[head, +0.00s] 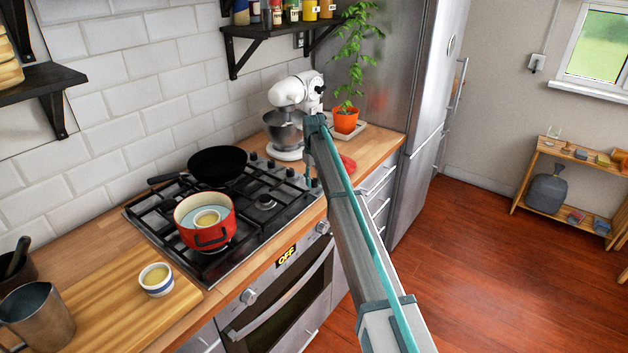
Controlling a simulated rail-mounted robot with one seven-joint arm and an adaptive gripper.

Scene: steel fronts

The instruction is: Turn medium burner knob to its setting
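The gas cooktop (138,213) is set in the wooden counter, with black grates. Small silver burner knobs (289,172) run along its right side. I cannot tell which is the medium burner knob, nor read its setting. A bare burner (266,202) shows at the cooktop's right. My arm reaches up from the bottom right and bends down beside the cooktop's right end. My gripper (311,178) appears as a small dark shape close to the right-hand knobs. Its fingers are too small and partly hidden, so I cannot tell whether they touch a knob.
A red pot (206,232) and a black pan (216,166) stand on the grates. A white stand mixer (294,92) and a potted plant (345,121) are behind my arm. The oven front (290,318) below has its own knobs and an OFF display.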

